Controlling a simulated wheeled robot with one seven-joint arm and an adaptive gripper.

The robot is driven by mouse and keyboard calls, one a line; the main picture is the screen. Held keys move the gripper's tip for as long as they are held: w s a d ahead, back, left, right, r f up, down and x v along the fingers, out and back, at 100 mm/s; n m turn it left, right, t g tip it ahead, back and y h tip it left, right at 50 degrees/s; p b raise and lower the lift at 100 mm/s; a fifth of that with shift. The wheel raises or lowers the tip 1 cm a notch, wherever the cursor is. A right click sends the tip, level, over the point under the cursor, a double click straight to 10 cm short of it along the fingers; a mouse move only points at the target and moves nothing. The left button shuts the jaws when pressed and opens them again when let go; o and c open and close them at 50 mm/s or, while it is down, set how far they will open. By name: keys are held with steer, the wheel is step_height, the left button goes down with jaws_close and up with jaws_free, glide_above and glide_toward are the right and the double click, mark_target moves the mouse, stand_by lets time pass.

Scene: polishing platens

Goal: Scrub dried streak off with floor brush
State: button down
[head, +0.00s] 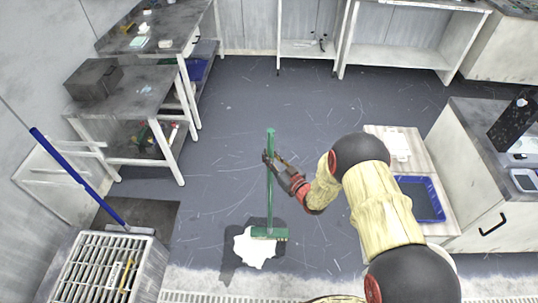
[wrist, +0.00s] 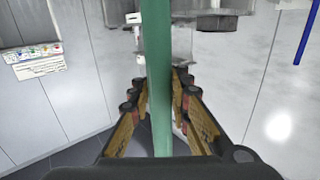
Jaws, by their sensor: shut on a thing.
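The green floor brush (head: 270,195) stands nearly upright in the head view. Its head (head: 269,234) is low, over or against the right part of a white patch (head: 252,250) on the grey floor, which looks like the dried streak. The brush head hides some of that patch; whether the bristles touch the floor I cannot tell. My gripper (head: 272,166) is shut on the upper part of the handle. In the wrist view the green handle (wrist: 156,75) runs between the fingers of my gripper (wrist: 160,95).
A slatted grey crate (head: 150,262) stands at lower left, with a blue-handled tool (head: 75,172) behind it. Workbenches (head: 130,92) line the left side. A cabinet (head: 480,190) and a blue tray (head: 420,198) are at right. The floor behind the brush is clear.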

steer(key=shift+r, duration=0.2)
steer(key=s, duration=0.3)
steer(key=shift+s+a+r+p, duration=0.1)
steer(key=shift+s+p, duration=0.1)
steer(key=shift+p, duration=0.2)
steer(key=shift+s, duration=0.1)
steer(key=shift+s+f, duration=0.15)
steer(key=shift+s, duration=0.7)
steer(key=shift+s+f, duration=0.1)
steer(key=shift+s, duration=0.85)
steer(key=shift+s+a, duration=0.1)
steer(key=shift+s, duration=1.6)
steer(key=shift+r+p, duration=0.1)
steer(key=shift+p, duration=0.2)
